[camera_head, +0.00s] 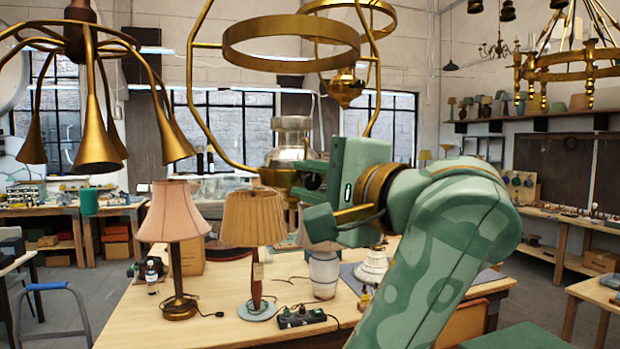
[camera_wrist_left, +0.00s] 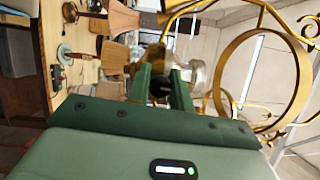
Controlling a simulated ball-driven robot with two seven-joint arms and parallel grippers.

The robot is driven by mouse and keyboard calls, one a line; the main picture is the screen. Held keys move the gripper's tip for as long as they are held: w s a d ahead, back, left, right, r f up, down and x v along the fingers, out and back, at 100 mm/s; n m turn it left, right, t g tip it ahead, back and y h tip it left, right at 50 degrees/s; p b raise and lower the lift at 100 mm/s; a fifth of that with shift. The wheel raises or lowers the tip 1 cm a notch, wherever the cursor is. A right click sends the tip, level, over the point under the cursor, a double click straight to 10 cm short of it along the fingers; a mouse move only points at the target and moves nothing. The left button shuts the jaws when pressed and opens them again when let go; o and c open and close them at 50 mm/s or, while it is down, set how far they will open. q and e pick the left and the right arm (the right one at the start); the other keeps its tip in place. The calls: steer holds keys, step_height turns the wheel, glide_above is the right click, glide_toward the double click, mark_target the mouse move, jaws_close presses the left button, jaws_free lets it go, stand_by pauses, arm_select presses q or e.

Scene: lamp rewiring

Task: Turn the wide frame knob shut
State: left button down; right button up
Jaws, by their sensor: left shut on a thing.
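The wide brass frame (camera_head: 290,40) hangs in the upper middle, with a broad ring between two curved side rods. At its bottom is a silver and brass lamp body (camera_head: 288,152); it also shows beyond the fingers in the left wrist view (camera_wrist_left: 196,72). My left gripper (camera_head: 303,182) reaches in from the right, close against this body. In the left wrist view its two green fingers (camera_wrist_left: 160,88) are shut on a small dark part beside the body, apparently the wide frame knob. The fingers mostly hide the knob, so its angle cannot be told. My right gripper is not in view.
Below stands a wooden table (camera_head: 240,335) with a pink-shaded lamp (camera_head: 174,215), a tan-shaded lamp (camera_head: 253,218), a white jar-like lamp base (camera_head: 324,275) and a black power strip (camera_head: 302,318). A brass chandelier (camera_head: 85,50) hangs at the left.

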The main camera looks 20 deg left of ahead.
arm_select(q)
steer(key=shift+f+n, duration=0.1)
steer(key=shift+n, duration=0.5)
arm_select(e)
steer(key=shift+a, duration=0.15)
arm_select(q)
steer(key=c, duration=1.3)
jaws_free()
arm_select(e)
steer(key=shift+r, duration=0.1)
arm_select(q)
steer(key=shift+o, duration=0.2)
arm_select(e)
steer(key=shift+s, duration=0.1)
